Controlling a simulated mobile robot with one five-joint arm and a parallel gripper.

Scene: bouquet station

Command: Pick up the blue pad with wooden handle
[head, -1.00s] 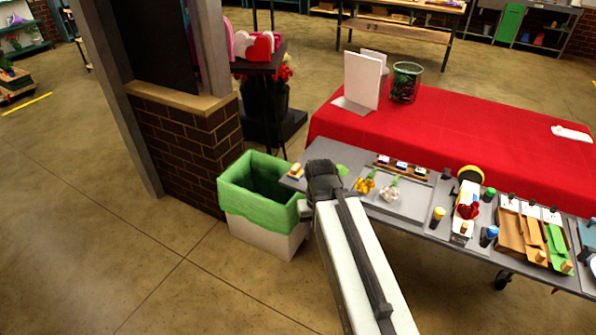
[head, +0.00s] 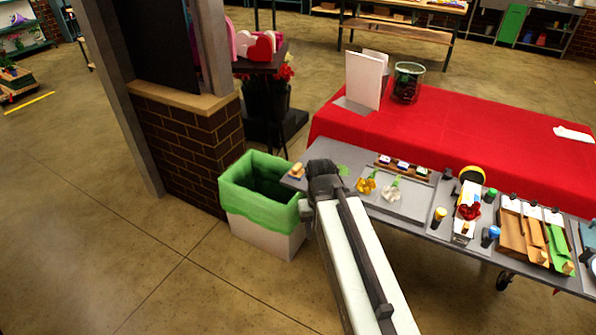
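A small block with a tan, wood-coloured top (head: 297,171) sits at the left end of the grey table (head: 332,150). It may be the pad with the wooden handle, but I cannot make out any blue on it. My gripper (head: 322,172) is at the dark end of my arm, over the table's left end, just right of this block. I see it from behind and above. Its fingers are hidden, so I cannot tell whether it is open or holds anything.
A bin with a green liner (head: 262,192) stands on the floor left of the table. A tray with flowers (head: 405,202) lies right of my arm. Bottles, wooden holders and a red flower fill the table's right part. A red-covered table (head: 450,130) stands behind.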

